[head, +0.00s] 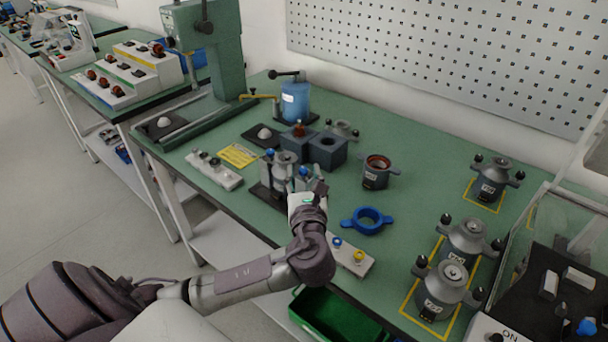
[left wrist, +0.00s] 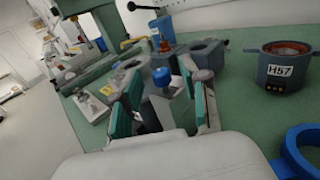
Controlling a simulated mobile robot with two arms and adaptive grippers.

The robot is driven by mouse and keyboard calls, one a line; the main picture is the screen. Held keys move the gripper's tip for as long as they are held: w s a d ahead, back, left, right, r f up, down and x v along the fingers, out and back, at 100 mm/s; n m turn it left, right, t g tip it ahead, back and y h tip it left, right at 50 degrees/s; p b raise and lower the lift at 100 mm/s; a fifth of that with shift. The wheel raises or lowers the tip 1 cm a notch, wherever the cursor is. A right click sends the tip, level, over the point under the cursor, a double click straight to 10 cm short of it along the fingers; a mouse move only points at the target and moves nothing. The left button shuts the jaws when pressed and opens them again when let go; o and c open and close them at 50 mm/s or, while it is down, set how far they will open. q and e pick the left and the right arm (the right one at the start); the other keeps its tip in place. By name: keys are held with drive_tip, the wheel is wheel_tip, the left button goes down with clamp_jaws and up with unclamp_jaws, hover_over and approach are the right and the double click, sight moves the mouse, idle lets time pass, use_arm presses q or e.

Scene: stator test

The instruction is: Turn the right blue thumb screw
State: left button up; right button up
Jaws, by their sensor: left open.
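The clamp fixture (head: 277,178) stands on a dark base at the middle of the green bench, with a grey round part in it. Its right blue thumb screw (head: 304,171) is next to my left gripper (head: 316,188) in the head view. The left blue thumb screw (head: 270,153) is farther back. In the left wrist view a blue screw head (left wrist: 162,77) shows between the fingers of my open left gripper (left wrist: 163,92); it appears to be the right one. I cannot tell whether a finger touches it. My right gripper is not in view.
A blue ring (head: 367,220) and a grey housing (head: 376,178) lie to the right. Dark blocks (head: 327,155) and a blue press (head: 295,103) stand behind. A white strip with knobs (head: 350,256) lies near the front edge, above a green bin (head: 333,319).

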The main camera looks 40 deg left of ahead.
use_arm(q)
clamp_jaws()
drive_tip(key=h+p, duration=0.1)
drive_tip(key=m+t+h+p, duration=0.1)
drive_tip(key=shift+s+a+r+m+t+p, duration=0.2)
drive_tip(key=shift+r+m+t+p, duration=0.1)
drive_tip(key=shift+a+m+t+h+p, duration=0.1)
drive_tip(key=shift+m+t+h+p, duration=0.35)
drive_tip(key=shift+h, duration=0.45)
drive_tip(key=shift+a+f+m+h, duration=0.1)
drive_tip(key=shift+f+m+h, duration=0.1)
drive_tip(key=shift+m+h, duration=0.4)
drive_tip(key=shift+m+t+h, duration=0.35)
drive_tip(key=shift+t+h, duration=0.1)
drive_tip(key=shift+h, duration=0.25)
unclamp_jaws()
